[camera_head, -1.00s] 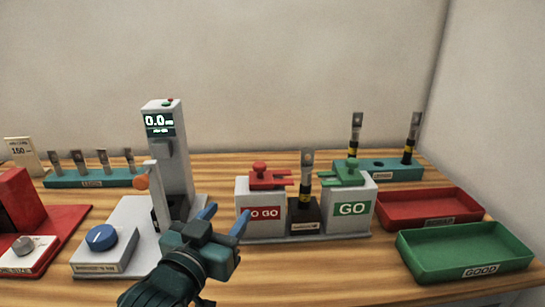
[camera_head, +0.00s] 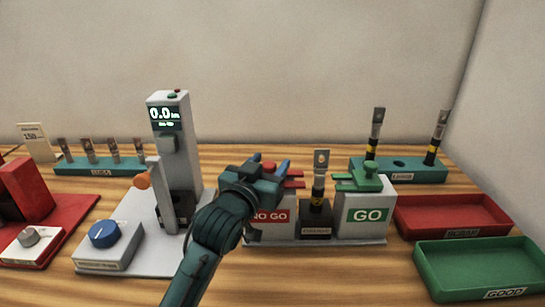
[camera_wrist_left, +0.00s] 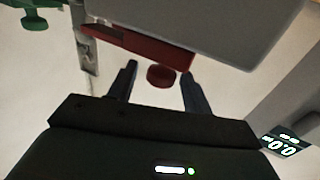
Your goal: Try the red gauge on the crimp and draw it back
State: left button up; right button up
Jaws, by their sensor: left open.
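The red gauge (camera_head: 292,180) sits on the grey block marked NO GO, partly hidden by my left gripper (camera_head: 272,165). In the left wrist view the gauge (camera_wrist_left: 138,45) shows its red knob (camera_wrist_left: 160,76) between the open fingers of my left gripper (camera_wrist_left: 158,88), with a gap on each side. The crimp piece (camera_head: 319,185), a metal lug on a black and yellow sleeve, stands upright in a dark holder between the NO GO and GO blocks. The gauge's prongs point towards it. My right gripper is out of view.
The green gauge (camera_head: 362,178) sits on the GO block to the right. Red (camera_head: 453,216) and green (camera_head: 480,268) trays lie further right. A grey tester with a display (camera_head: 172,135) stands to the left. A rack (camera_head: 420,172) with two lugs is at the back right.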

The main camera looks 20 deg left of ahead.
pick_arm(q)
jog(key=shift+w+d, duration=0.15)
jog(key=shift+w, duration=1.05)
jog(key=shift+c, duration=0.4)
grip_shut()
